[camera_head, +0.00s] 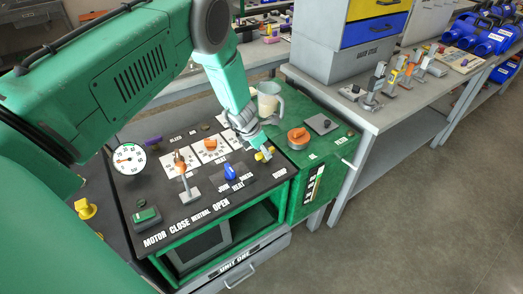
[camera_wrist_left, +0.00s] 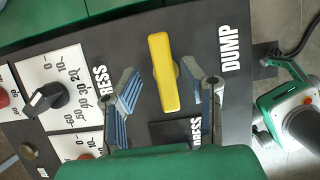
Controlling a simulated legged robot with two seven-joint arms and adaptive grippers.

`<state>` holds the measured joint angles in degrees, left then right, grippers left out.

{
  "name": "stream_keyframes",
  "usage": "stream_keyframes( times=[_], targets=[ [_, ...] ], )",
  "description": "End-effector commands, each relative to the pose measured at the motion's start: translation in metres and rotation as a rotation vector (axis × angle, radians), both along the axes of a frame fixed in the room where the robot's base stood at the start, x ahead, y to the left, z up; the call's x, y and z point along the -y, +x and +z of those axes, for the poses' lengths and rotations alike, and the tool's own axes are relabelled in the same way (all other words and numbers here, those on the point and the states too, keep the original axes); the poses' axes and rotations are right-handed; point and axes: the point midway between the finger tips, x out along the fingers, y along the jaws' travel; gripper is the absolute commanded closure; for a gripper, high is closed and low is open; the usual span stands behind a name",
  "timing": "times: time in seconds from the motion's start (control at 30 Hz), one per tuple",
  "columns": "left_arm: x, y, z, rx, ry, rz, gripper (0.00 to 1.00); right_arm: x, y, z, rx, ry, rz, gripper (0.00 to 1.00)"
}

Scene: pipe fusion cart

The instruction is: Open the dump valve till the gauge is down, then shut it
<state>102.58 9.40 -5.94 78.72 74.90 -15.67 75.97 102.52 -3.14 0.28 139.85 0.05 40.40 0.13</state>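The yellow dump valve handle (camera_wrist_left: 163,72) stands next to the DUMP lettering in the left wrist view; in the head view it (camera_head: 263,154) is partly hidden by my gripper. My left gripper (camera_wrist_left: 172,92) is open, its blue-padded fingers on either side of the handle with a gap on each side. In the head view my left gripper (camera_head: 257,143) is at the panel's right part. The round white gauge (camera_head: 129,158) stands at the panel's left; its needle is too small to read. What looks like my right gripper (camera_wrist_left: 268,97) is spread open and empty beyond the panel edge.
An orange-topped lever (camera_head: 186,178), a blue knob (camera_head: 231,173) and a green switch box (camera_head: 146,215) are on the dark panel. A black knob (camera_wrist_left: 46,98) is left of the fingers.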

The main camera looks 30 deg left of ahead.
Motion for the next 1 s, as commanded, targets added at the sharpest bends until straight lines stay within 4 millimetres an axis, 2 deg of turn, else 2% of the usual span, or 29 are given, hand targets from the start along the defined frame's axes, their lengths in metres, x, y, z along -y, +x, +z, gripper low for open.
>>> stream_keyframes(
  times=[0.03,0.1,0.57,0.77,1.0],
  targets=[
    [0.001,0.000,0.001,0.000,0.000,-0.001,0.78,0.000,0.000,0.000,0.000,0.000,0.000,0.60],
    [0.002,0.000,0.001,0.001,0.001,-0.001,1.00,0.000,0.000,0.000,0.000,0.000,0.000,0.60],
    [0.000,0.002,0.001,0.005,-0.003,-0.058,1.00,0.000,0.000,-0.003,0.000,0.000,0.000,0.60],
    [0.000,0.003,0.001,0.008,0.000,-0.178,1.00,0.000,0.000,-0.011,0.000,0.000,0.000,0.60],
    [-0.001,0.004,0.000,0.009,0.003,-0.395,1.00,0.000,0.000,-0.026,0.000,0.000,0.000,0.60]
  ],
)
